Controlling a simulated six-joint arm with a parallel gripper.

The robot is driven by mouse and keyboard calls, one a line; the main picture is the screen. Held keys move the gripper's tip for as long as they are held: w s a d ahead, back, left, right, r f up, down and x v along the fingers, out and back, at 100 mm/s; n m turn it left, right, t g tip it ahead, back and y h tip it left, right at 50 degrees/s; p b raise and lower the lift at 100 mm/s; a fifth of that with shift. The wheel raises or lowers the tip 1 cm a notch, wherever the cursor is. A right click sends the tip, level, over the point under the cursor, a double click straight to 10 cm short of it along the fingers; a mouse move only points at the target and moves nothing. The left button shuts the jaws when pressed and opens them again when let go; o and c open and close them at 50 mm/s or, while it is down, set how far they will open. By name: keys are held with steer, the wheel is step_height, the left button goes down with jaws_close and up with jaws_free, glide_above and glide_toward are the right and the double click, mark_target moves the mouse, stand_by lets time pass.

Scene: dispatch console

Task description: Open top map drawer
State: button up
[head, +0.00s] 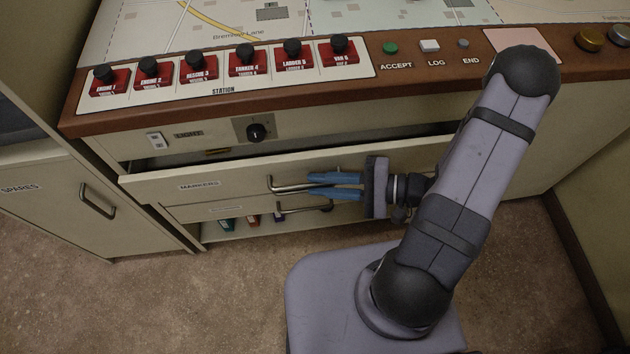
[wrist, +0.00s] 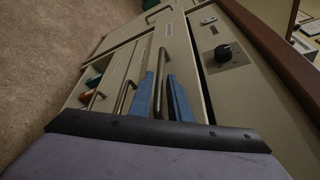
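The top drawer (head: 236,179) is a cream front with a label and stands a little way out, with a dark gap above it. It also shows in the wrist view (wrist: 183,48). Its metal bar handle (head: 284,188) runs between the two blue fingers of my gripper (head: 336,186). In the wrist view the fingers (wrist: 164,98) lie close on either side of the handle (wrist: 161,65), so my gripper looks shut on it. The fingers hide the right part of the handle in the head view.
A second drawer handle (head: 318,208) sits just below. Under it is an open shelf with several small coloured items (head: 228,224). The console top overhangs with red station buttons (head: 248,60). A dial (head: 256,132) is above the drawer. A spares cabinet (head: 85,205) stands left; the floor (head: 190,300) in front is clear.

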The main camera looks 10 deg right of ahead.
steer(key=shift+v, duration=2.7)
step_height(320, 180, up, 6)
steer(key=p, duration=0.3)
steer(key=shift+w+f, duration=0.1)
steer(key=shift+f, duration=0.1)
steer(key=shift+p, duration=0.45)
steer(key=p, duration=0.3)
steer(key=shift+a+r+p, duration=0.1)
steer(key=shift+p, duration=0.25)
step_height(320, 180, down, 6)
steer(key=shift+r, duration=0.1)
steer(key=shift+a, duration=0.15)
